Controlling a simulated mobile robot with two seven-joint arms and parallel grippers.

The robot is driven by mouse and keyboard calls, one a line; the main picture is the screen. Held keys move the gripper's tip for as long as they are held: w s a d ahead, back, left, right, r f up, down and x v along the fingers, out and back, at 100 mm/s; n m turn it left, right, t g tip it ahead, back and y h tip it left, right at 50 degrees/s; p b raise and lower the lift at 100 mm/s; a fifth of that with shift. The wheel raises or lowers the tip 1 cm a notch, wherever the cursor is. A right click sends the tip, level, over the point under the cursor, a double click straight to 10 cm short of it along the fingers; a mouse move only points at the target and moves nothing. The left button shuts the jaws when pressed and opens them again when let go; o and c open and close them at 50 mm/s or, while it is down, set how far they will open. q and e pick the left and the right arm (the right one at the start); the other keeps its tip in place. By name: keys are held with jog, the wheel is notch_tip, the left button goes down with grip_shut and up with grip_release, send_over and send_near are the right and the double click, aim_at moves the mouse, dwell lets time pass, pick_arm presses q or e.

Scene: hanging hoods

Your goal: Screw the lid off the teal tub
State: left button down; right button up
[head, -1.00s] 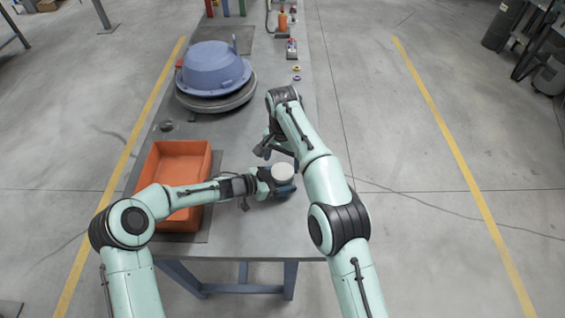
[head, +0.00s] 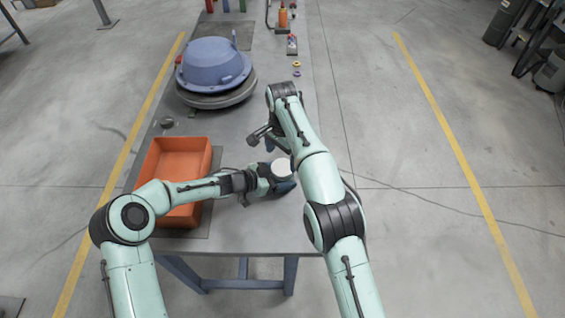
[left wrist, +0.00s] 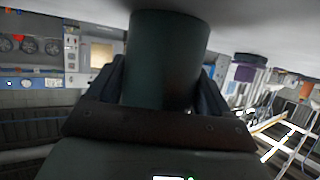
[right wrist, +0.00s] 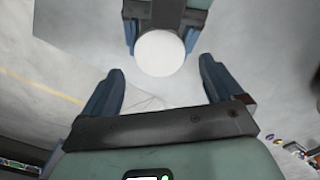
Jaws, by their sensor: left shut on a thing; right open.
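The tub shows dark teal in the left wrist view (left wrist: 165,62), upside down in that picture and between the fingers. My left gripper (head: 280,178) is shut on the tub at the right part of the bench. The white round lid (head: 282,168) is on top of the tub; it also shows in the right wrist view (right wrist: 160,53). My right gripper (right wrist: 160,88) is open and empty, its two blue fingers pointing toward the lid without touching it. In the head view its fingers are partly hidden by the arm.
An orange bin (head: 179,158) stands on the bench (head: 240,237) left of the tub, behind my left forearm. A blue domed hood (head: 213,65) rests on a round grey base farther back.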

aim_at(282, 167)
jog(key=shift+f, duration=2.4)
jog(key=c, duration=1.1)
jog(key=n, duration=0.3)
jog(key=o, duration=1.2)
jog(key=shift+r, duration=0.15)
